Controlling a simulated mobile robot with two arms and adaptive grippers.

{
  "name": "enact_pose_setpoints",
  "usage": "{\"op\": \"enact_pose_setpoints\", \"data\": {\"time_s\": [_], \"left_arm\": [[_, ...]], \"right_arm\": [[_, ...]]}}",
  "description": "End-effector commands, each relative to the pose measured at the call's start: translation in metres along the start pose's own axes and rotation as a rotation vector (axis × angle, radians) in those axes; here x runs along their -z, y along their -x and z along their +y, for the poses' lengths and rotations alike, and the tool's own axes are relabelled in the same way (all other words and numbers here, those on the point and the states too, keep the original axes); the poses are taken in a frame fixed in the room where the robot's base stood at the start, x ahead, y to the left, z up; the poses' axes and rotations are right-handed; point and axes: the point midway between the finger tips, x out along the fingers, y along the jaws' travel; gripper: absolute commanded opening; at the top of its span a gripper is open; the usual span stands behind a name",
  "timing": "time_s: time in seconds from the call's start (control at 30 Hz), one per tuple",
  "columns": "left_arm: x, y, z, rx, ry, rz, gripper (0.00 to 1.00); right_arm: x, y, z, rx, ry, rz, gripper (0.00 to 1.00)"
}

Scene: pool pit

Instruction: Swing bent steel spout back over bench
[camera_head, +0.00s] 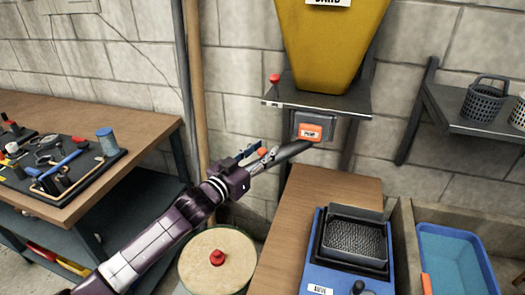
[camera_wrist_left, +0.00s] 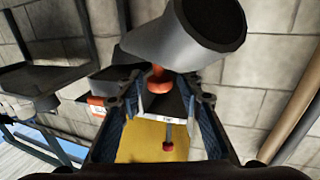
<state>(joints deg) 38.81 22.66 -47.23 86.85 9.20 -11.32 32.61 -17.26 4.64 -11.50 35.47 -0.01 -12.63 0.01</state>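The bent steel spout (camera_head: 292,150) is a dark grey tube. It runs down and left from below the yellow hopper (camera_head: 330,40). In the left wrist view the spout (camera_wrist_left: 165,42) is large, with its dark round mouth at the upper right. An orange knob (camera_wrist_left: 158,78) sticks out from it. My left gripper (camera_head: 258,155) is at the spout's outer end, left of the bench (camera_head: 305,215). In the left wrist view the fingers of my left gripper (camera_wrist_left: 160,88) stand apart on either side of the knob, with visible gaps. My right gripper is not in view.
A blue device (camera_head: 330,250) with a metal mesh tray stands on the bench. A blue tub (camera_head: 455,262) is right of it. A round drum lid (camera_head: 217,265) with a red knob is below my left arm. A tool table (camera_head: 150,125) stands left; a basket shelf (camera_head: 460,115) hangs right.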

Motion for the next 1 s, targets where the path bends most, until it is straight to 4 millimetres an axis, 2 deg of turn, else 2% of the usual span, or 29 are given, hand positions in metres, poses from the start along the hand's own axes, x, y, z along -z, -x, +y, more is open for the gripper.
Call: {"op": "enact_pose_setpoints", "data": {"time_s": [0.03, 0.27, 0.57, 0.8, 1.0], "left_arm": [[0.000, 0.000, 0.000, 0.000, 0.000, 0.000, 0.26], [0.000, 0.000, 0.000, 0.000, 0.000, 0.000, 0.00], [0.000, 0.000, 0.001, 0.001, 0.000, 0.000, 0.00], [0.002, 0.000, 0.024, 0.042, 0.005, 0.012, 0.00], [0.004, 0.006, 0.033, 0.113, 0.006, 0.012, 0.00]], "right_arm": [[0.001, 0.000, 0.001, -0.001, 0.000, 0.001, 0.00], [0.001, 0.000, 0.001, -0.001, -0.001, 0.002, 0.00], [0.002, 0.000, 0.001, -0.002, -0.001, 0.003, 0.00], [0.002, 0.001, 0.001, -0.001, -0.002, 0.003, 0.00], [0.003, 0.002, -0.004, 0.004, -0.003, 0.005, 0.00]]}}
